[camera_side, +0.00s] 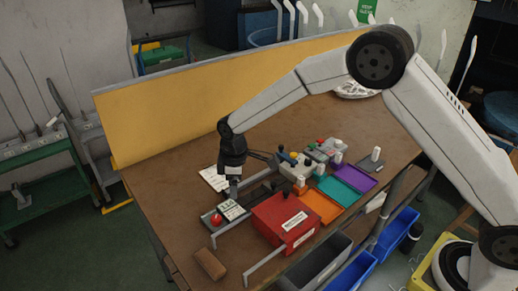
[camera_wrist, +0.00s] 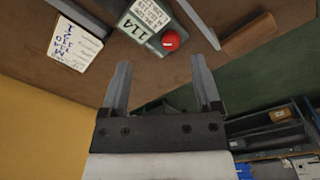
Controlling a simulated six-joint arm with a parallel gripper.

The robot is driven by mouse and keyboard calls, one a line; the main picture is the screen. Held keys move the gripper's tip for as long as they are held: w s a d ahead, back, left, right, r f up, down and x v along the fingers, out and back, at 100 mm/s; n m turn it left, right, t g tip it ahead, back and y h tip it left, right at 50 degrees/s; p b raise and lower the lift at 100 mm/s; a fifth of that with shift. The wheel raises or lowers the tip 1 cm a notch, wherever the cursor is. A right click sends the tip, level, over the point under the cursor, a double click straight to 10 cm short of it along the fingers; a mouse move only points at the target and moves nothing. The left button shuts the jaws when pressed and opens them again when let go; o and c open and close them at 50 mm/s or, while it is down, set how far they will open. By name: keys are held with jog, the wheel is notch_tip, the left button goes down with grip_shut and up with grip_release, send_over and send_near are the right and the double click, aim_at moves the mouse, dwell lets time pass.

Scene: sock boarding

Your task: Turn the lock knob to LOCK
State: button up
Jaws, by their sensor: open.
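A red round knob (camera_side: 216,219) sits on a small grey panel (camera_side: 208,217) near the table's front left. In the wrist view the red knob (camera_wrist: 170,40) carries a small white mark; which setting it points to is too small to tell. My gripper (camera_side: 233,194) points down just right of and behind the knob in the side view. In the wrist view my gripper (camera_wrist: 161,60) has its fingers apart with nothing held between them, and the knob lies beyond the tips.
A red box (camera_side: 280,225) stands right of the panel, with grey bars around it. Orange (camera_side: 327,214), teal (camera_side: 338,192) and purple (camera_side: 356,179) trays lie farther right. A brown block (camera_side: 211,264) lies in front. A yellow board (camera_side: 200,98) stands behind the table.

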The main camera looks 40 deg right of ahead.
jog(key=s+d+r+m, duration=0.3)
jog(key=s+d, duration=0.2)
jog(key=s, duration=0.2)
jog(key=s+d+r+m+t, duration=0.1)
jog(key=s+d+r+m, duration=0.2)
jog(key=s+d, duration=0.3)
jog(key=shift+s+r+m+t, duration=0.15)
jog(key=shift+s+m+t, duration=0.25)
jog(key=shift+s, duration=0.65)
jog(key=s+d+m, duration=0.3)
jog(key=s, duration=0.5)
jog(key=shift+s+m, duration=0.25)
jog(key=shift+m, duration=0.15)
